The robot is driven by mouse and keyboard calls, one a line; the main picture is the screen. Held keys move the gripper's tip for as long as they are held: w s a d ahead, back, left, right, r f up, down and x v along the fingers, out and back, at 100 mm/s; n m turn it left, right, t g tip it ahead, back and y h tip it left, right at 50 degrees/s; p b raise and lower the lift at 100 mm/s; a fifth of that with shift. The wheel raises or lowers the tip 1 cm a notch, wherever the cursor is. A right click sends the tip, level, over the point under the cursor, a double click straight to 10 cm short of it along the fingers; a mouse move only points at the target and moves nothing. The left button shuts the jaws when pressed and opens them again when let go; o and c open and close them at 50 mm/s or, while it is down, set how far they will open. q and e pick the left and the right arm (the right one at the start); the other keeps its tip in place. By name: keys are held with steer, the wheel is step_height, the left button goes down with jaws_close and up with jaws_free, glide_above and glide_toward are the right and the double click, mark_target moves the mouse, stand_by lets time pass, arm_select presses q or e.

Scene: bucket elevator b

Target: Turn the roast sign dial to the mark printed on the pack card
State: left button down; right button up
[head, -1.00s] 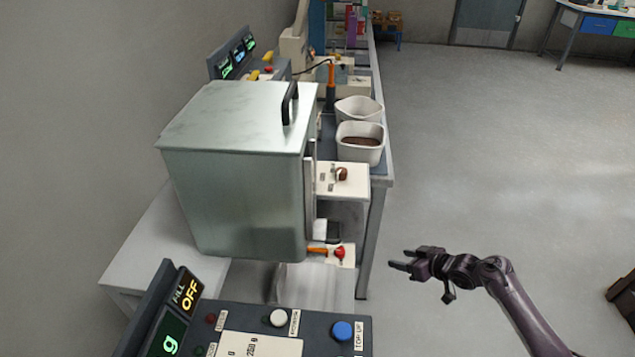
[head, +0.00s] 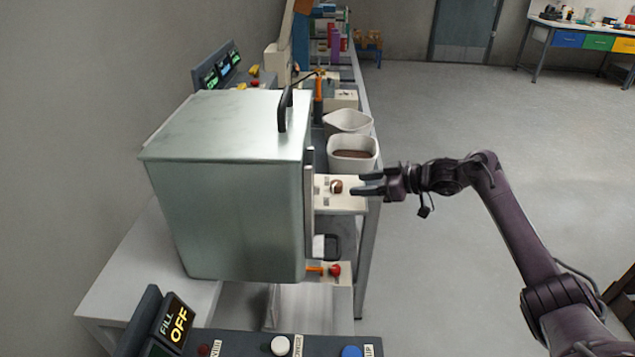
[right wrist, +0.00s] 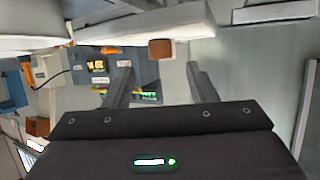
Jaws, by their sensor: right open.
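A small brown knob (head: 336,187), which looks like the roast sign dial, sits on a cream panel (head: 350,203) right of the big metal box. Small marks beside the knob are too small to read. My right gripper (head: 368,184) is open and empty, just right of the knob, its fingers pointing left towards it. In the right wrist view the brown knob (right wrist: 160,49) shows beyond and between the open fingertips (right wrist: 157,70), apart from them. I cannot make out a pack card. My left gripper is not in view.
The metal box (head: 235,190) with a black handle stands close left of the panel. Behind the panel are white tubs (head: 353,165), one with brown contents. A red knob (head: 335,270) sits lower, and a control console (head: 265,345) in front. Open floor lies to the right.

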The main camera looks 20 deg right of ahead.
mark_target(339, 183)
steer(key=shift+w+a+r, duration=0.2)
steer(key=shift+w+a, duration=0.05)
steer(key=shift+w, duration=0.1)
steer(key=shift+w+a, duration=0.25)
steer(key=p+x, duration=0.1)
steer(key=x, duration=0.4)
steer(key=shift+w+a+f, duration=0.2)
steer(key=shift+w+f, duration=0.05)
steer(key=shift+w+a+f, duration=0.15)
steer(key=shift+w, duration=0.05)
steer(key=shift+w+a, duration=0.1)
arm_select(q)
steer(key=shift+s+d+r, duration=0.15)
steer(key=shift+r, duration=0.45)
arm_select(e)
steer(key=shift+c, duration=0.3)
